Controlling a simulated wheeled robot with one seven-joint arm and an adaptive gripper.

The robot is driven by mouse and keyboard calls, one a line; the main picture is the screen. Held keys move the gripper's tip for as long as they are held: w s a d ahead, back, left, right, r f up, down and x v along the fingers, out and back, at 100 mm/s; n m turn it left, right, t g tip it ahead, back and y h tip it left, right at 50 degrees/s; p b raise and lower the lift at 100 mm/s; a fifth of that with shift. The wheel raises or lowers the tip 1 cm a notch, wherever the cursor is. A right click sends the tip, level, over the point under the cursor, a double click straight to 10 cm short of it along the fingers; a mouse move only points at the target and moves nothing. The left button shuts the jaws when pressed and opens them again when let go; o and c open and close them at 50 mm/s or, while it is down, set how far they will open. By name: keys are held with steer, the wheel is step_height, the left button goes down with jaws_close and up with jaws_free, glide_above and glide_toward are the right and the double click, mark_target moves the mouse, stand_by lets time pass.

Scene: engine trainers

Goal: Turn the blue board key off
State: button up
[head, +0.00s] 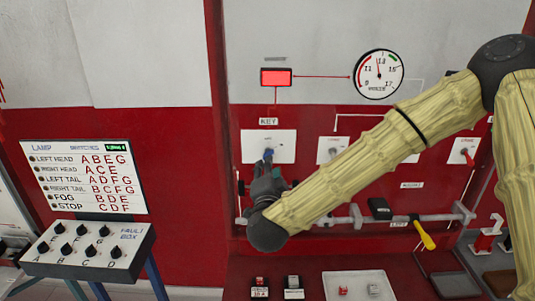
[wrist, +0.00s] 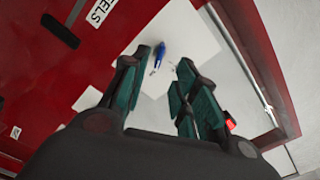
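The blue board key (head: 268,154) sits on a white plate (head: 284,146) under a KEY label on the red board. In the wrist view the blue key (wrist: 159,54) shows near the left fingertip, in front of its pale plate (wrist: 196,40). My gripper (head: 267,167) is right below the key in the head view and partly covers the plate's lower edge. In the wrist view the gripper's fingers (wrist: 168,60) stand apart, with the key at the gap between their tips. I cannot tell whether a finger touches it.
A lit red lamp (head: 276,77) and a round gauge (head: 379,74) are above. A red switch (head: 467,154) is at right. A grey rail (head: 330,221) with a yellow-handled tool (head: 425,236) runs below. A fault box (head: 88,250) stands at left.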

mark_target(268, 154)
steer(key=w+p, duration=0.3)
steer(key=w, duration=0.5)
steer(key=shift+w, duration=0.1)
jaws_close()
